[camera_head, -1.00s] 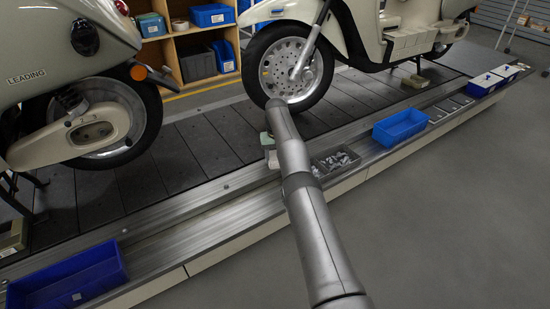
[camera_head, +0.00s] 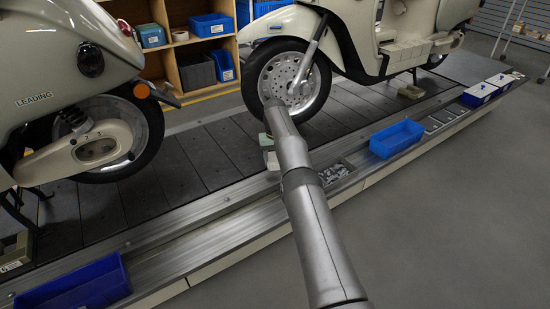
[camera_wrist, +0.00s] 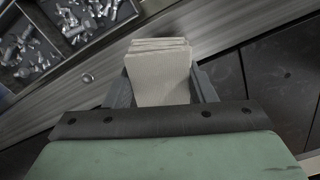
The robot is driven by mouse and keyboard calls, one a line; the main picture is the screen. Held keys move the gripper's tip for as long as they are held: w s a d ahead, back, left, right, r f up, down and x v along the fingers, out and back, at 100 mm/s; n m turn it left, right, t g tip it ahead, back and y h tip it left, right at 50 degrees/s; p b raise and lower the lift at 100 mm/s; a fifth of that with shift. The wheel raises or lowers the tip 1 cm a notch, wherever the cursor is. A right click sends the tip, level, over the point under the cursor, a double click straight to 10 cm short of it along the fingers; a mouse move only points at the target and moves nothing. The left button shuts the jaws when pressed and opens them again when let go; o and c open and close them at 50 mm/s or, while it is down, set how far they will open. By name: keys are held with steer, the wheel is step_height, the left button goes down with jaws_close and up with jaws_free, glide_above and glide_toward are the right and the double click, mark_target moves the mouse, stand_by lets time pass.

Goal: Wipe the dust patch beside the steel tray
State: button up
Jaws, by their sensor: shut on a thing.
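My gripper (camera_wrist: 163,90) is shut on a folded pale grey-beige cloth (camera_wrist: 160,72), whose stacked layers show between the two fingers in the wrist view. In the head view my gripper (camera_head: 268,148) is small and partly hidden behind my arm, over the metal edge of the conveyor. The steel tray (camera_head: 352,171), holding loose bolts, lies on that edge just right of my arm, which partly covers it. In the wrist view the tray (camera_wrist: 52,47) is at the upper left, apart from the cloth. I cannot make out the dust patch clearly.
A blue bin (camera_head: 397,138) stands right of the tray, another (camera_head: 75,285) at the lower left. Two cream scooters stand on the dark slats (camera_head: 175,155); one front wheel (camera_head: 290,78) is close behind my gripper. The grey floor at right is clear.

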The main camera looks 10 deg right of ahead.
steer(key=shift+r, duration=0.1)
step_height(320, 180, up, 3)
steer(key=p, duration=0.4)
steer(key=shift+p, duration=0.4)
